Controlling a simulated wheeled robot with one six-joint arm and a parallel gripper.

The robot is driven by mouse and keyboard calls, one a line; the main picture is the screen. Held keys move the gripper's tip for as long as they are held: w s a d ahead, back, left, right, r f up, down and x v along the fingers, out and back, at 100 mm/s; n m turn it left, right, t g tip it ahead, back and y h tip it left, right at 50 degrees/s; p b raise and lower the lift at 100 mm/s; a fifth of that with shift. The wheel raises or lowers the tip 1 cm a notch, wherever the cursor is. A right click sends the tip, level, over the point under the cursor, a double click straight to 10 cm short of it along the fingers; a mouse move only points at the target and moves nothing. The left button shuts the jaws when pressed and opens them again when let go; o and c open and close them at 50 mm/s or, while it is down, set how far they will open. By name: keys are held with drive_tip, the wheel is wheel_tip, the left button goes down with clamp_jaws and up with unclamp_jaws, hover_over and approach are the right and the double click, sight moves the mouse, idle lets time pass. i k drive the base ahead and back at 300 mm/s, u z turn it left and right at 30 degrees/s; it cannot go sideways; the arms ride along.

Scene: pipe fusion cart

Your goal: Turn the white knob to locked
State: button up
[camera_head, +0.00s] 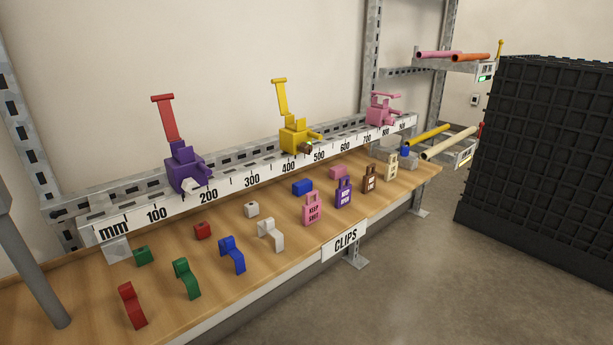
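A small white part that looks like the white knob (191,185) sits at the front of the purple clamp (184,164), near the 200 mark of the ruler rail. It is small, and I cannot tell whether it stands at locked. The purple clamp has a red handle (167,118) standing up. My gripper is not in view.
Yellow (294,135) and pink (381,110) clamps stand further along the ruler rail (232,190). Coloured clips, small blocks and tags lie on the wooden bench (203,262) before it. Pipes rest on racks at the right, beside a black gridded block (545,165). Floor at lower right is clear.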

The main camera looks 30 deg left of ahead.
sight(189, 185)
drive_tip(key=z, duration=1.25)
drive_tip(key=k, duration=1)
drive_tip(key=u, duration=1.45)
drive_tip(key=i, duration=0.5)
drive_tip(key=z, duration=0.05)
